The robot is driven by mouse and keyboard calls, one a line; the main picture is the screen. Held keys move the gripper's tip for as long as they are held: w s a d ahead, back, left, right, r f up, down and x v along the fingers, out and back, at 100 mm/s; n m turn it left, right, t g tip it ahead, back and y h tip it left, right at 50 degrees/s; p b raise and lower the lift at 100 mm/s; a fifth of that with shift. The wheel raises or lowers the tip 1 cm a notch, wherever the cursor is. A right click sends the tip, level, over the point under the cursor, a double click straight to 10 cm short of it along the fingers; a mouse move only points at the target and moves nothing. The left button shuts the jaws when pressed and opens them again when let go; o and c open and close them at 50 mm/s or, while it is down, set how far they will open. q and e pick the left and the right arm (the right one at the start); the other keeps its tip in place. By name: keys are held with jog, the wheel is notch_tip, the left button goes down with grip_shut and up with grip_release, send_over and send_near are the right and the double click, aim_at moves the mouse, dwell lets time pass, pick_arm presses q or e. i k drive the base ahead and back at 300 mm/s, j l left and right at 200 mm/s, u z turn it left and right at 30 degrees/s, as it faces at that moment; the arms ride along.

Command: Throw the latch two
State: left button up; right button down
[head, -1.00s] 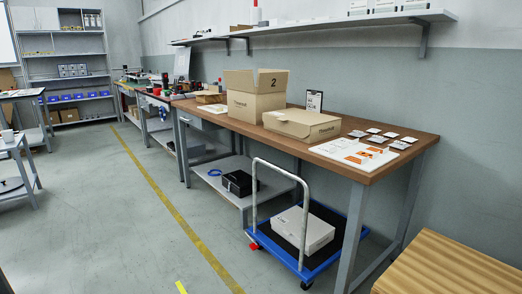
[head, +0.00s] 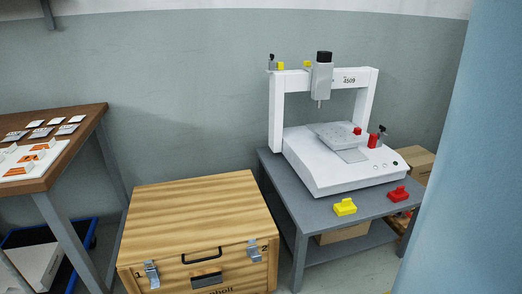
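A wooden crate (head: 198,215) with a striped lid stands on the floor at lower centre, in front of the wall. Its front carries a metal latch marked 1 (head: 151,274) at the left and a metal latch marked 2 (head: 254,251) at the right. A dark handle (head: 202,256) sits between them. The lid is down. Whether latch 2 is fastened is too small to tell. Neither of my grippers is in view.
A white gantry screwdriver machine (head: 340,178) stands on a grey table (head: 318,213) right of the crate, with a yellow block (head: 345,207) and a red block (head: 398,194) in front. A wooden workbench (head: 84,127) stands at left. A blue-grey surface (head: 464,170) blocks the far right.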

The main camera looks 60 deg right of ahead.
aim_at(256, 256)
jog(key=z, duration=1.75)
